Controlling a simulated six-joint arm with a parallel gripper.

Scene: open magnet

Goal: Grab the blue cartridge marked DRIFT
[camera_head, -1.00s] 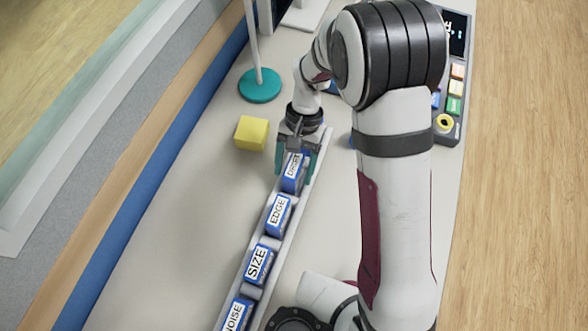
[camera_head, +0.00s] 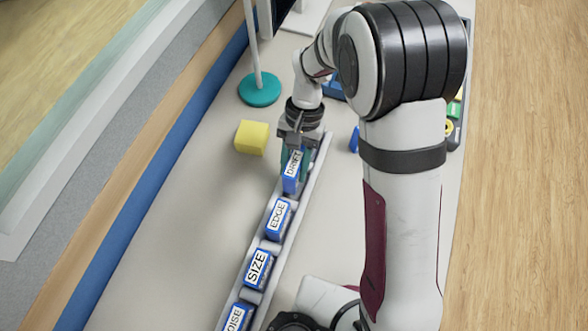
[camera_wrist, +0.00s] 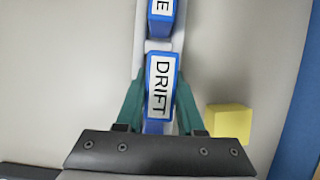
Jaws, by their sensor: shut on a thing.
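The blue cartridge marked DRIFT (camera_head: 292,170) has a white label and sits at the far end of a row of blue cartridges in a pale rack (camera_head: 317,165). My gripper (camera_head: 295,165) is shut on it, one green finger on each side. In the wrist view the DRIFT cartridge (camera_wrist: 159,86) lies between the two fingers of my gripper (camera_wrist: 158,95). I cannot tell whether the cartridge is lifted clear of the rack.
The EDGE cartridge (camera_head: 278,218) is nearest along the rack, then SIZE (camera_head: 257,269) and one partly cut off (camera_head: 236,318). A yellow cube (camera_head: 251,138) and a teal round stand base (camera_head: 260,87) are left of my gripper. The table further left is clear.

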